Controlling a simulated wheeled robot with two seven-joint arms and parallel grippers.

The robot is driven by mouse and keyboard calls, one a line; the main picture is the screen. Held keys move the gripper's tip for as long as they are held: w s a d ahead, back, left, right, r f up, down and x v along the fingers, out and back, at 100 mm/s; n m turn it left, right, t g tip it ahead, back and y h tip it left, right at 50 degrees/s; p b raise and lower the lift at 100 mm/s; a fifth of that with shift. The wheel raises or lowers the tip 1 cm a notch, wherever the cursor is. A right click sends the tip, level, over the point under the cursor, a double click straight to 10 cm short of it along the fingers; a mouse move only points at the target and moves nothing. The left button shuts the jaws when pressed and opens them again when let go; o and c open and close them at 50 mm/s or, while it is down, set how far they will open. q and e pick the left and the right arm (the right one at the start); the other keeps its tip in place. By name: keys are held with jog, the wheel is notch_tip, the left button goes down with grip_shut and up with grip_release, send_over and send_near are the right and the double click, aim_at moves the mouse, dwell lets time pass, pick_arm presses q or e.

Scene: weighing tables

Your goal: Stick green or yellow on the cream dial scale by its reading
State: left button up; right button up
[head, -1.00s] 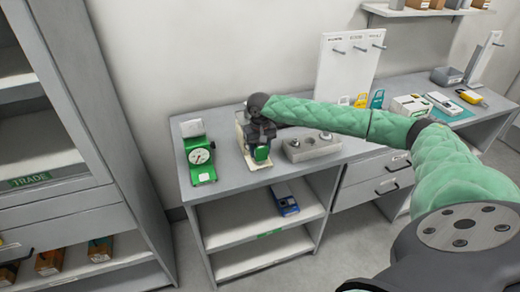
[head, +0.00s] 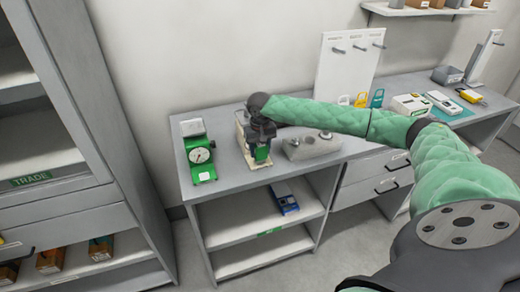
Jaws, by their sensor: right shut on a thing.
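The cream dial scale (head: 241,140) stands on the grey table, mostly hidden behind my right gripper; its dial and reading cannot be seen. My right gripper (head: 261,148) is at the front of this scale, pointing down, shut on a small green piece (head: 262,154) that looks like a green sticker. I cannot tell whether the piece touches the scale. No yellow sticker can be made out for certain. My left gripper is not in view.
A green dial scale (head: 202,160) stands to the left. A grey block with weights (head: 313,146) sits close on the right. Colored tags (head: 361,100) stand before a white peg board (head: 347,65). A blue device (head: 285,199) lies on the shelf below.

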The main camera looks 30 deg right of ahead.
jog(key=shift+f, duration=0.55)
dwell(0.8)
jog(key=shift+s+a+f+p, duration=0.1)
jog(key=shift+f+p, duration=0.1)
jog(key=shift+p, duration=0.4)
dwell(2.2)
jog(key=shift+r+p, duration=3.65)
jog(key=shift+r, duration=0.05)
